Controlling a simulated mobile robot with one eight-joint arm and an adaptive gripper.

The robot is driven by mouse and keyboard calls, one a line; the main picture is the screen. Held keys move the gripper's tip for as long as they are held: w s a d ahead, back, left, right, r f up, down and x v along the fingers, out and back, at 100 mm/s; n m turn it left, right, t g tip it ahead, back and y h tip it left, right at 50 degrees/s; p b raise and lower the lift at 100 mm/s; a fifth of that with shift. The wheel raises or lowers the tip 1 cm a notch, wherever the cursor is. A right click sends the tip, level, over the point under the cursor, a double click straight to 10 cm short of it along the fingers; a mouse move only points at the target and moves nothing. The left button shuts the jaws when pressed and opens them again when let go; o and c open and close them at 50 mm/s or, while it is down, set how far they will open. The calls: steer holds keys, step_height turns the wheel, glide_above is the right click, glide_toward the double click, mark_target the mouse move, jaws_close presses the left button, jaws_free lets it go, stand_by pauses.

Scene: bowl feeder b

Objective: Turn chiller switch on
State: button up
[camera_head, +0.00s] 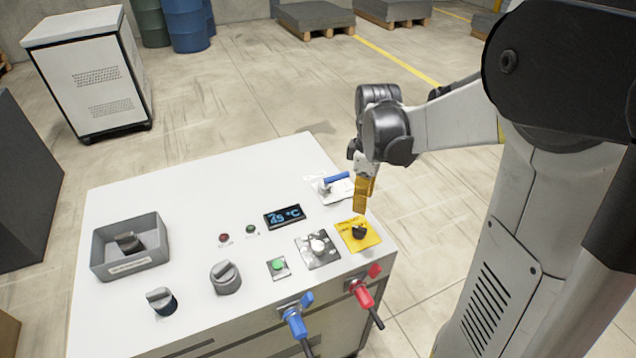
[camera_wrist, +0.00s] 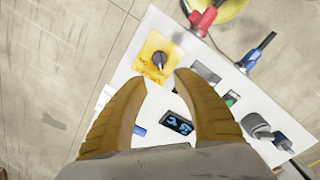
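A white control panel (camera_head: 180,213) carries several switches; no legible label tells me which is the chiller switch. A yellow plate with a black rotary knob (camera_head: 359,232) is at the panel's right edge; the knob also shows in the wrist view (camera_wrist: 159,60). My gripper (camera_head: 361,208) points down above the panel's right side, just behind the yellow plate. In the wrist view my gripper (camera_wrist: 162,80) has its two orange fingers spread with nothing between them. The knob lies just beyond the fingertips, apart from them. A lit display (camera_head: 285,217) shows a temperature in °C.
A white knob on a metal plate (camera_head: 318,245), a green button (camera_head: 278,265) and grey rotary switches (camera_head: 226,277) are nearby. Blue (camera_head: 295,322) and red (camera_head: 363,294) handles stick out in front. A blue-handled lever (camera_head: 334,179) is beside my gripper. A grey box (camera_head: 103,265) surrounds another knob.

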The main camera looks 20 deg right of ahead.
mark_target(360, 228)
step_height(360, 228, down, 11)
steer(key=b, duration=0.3)
steer(key=shift+d+f, duration=0.1)
steer(key=shift+d, duration=0.05)
jaws_close()
